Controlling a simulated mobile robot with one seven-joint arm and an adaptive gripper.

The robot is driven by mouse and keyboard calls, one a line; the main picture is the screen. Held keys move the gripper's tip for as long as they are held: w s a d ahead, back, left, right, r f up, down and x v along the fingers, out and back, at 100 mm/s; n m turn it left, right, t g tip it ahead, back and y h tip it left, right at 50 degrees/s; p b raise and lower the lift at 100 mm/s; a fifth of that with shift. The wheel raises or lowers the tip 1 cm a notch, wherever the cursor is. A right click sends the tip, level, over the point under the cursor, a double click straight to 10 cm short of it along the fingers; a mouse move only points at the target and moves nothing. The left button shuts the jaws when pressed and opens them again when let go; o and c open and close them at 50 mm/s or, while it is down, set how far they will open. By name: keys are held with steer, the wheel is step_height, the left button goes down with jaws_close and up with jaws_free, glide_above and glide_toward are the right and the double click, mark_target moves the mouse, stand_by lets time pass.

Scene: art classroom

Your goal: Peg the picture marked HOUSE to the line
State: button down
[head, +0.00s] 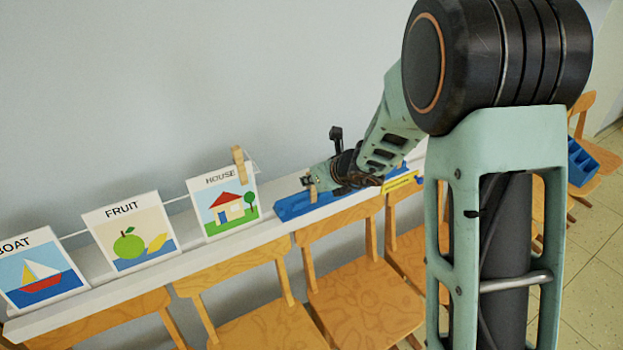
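The HOUSE picture (229,208) is a white card with a red-roofed house and a green tree. It stands nearly upright above the white ledge, at the right end of the row of pictures. A wooden peg (239,166) sits on its top edge near the right corner. The thin line (174,201) shows between the cards. My gripper (311,186) is to the right of the HOUSE picture, low over a blue tray (292,208). Another wooden peg (314,194) is upright at its fingertips. The fingers are too small to show whether they are closed on it.
The FRUIT picture (129,235) and BOAT picture (40,270) stand to the left along the white ledge (92,283). A yellow label (400,182) is at the tray's right. Wooden chairs (362,298) line the front. A blue crate (581,163) is at far right.

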steer(key=shift+r+p, duration=2.45)
steer(key=shift+r, duration=0.7)
steer(key=shift+s+d, duration=0.1)
steer(key=shift+s+d+r+b, duration=0.25)
steer(key=shift+s+d, duration=0.45)
steer(key=shift+s, duration=0.3)
steer(key=shift+s+d+r+b, duration=0.2)
steer(key=shift+s+d, duration=0.45)
steer(key=shift+s, duration=0.35)
